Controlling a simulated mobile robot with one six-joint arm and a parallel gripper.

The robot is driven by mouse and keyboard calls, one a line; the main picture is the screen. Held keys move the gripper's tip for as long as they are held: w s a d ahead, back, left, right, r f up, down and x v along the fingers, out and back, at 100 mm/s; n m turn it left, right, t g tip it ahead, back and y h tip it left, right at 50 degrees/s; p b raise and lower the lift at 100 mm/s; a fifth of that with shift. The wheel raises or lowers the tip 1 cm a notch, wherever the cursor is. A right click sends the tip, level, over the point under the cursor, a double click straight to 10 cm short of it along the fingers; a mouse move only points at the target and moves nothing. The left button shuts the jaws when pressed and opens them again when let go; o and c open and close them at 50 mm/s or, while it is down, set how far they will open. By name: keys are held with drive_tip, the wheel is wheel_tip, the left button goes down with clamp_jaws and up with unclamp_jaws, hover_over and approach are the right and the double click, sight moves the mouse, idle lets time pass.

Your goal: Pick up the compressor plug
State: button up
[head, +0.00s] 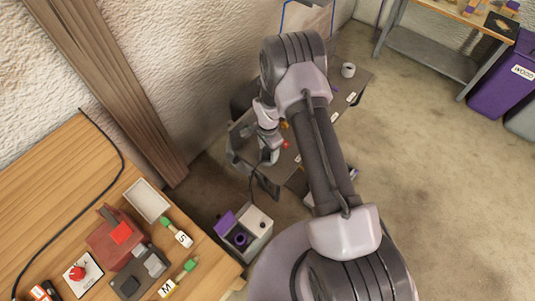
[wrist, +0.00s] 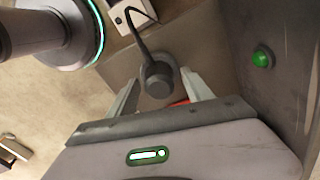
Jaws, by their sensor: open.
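The compressor plug, as I take it, is the dark grey rounded piece (wrist: 158,82) with a black cable rising from its top in the wrist view. My gripper (wrist: 160,77) is open, with one pale finger on each side of the plug. I cannot tell whether either finger touches it. A bit of red shows just below the plug, mostly hidden by my gripper. In the head view my gripper (head: 256,178) is low over the dark bench by the wall, and the plug cannot be made out there.
A grey panel with a green button (wrist: 262,58) stands close on the right in the wrist view. The cable runs to a pale box (wrist: 132,14). In the head view, a wooden table (head: 60,190) holds several items, and a white mug (head: 348,70) stands on the bench.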

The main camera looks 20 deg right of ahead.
drive_tip(key=shift+r, duration=0.1)
clamp_jaws()
